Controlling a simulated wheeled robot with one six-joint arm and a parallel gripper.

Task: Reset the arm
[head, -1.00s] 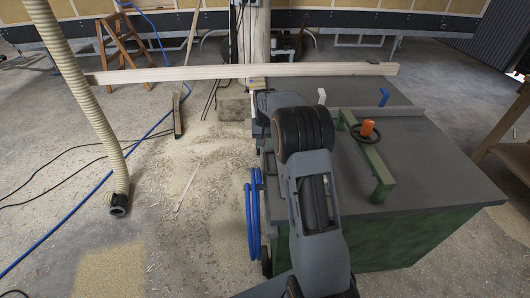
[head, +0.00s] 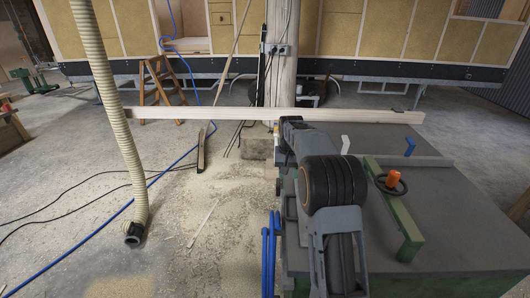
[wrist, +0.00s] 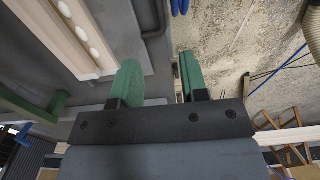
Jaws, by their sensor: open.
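My gripper shows in the wrist view (wrist: 158,80) with its two green fingers apart and nothing between them. The grey machine table and the sawdust-strewn floor lie beyond the fingers. In the head view my arm reaches forward along the left side of the machine table (head: 460,225). The gripper itself is hidden there behind the arm's own links.
A long pale beam (head: 200,115) spans the far edge of the table and sticks out to the left. A green bar (head: 398,215) and an orange knob (head: 393,178) stand on the table. A ribbed hose (head: 112,120) hangs at left. Floor between is mostly open.

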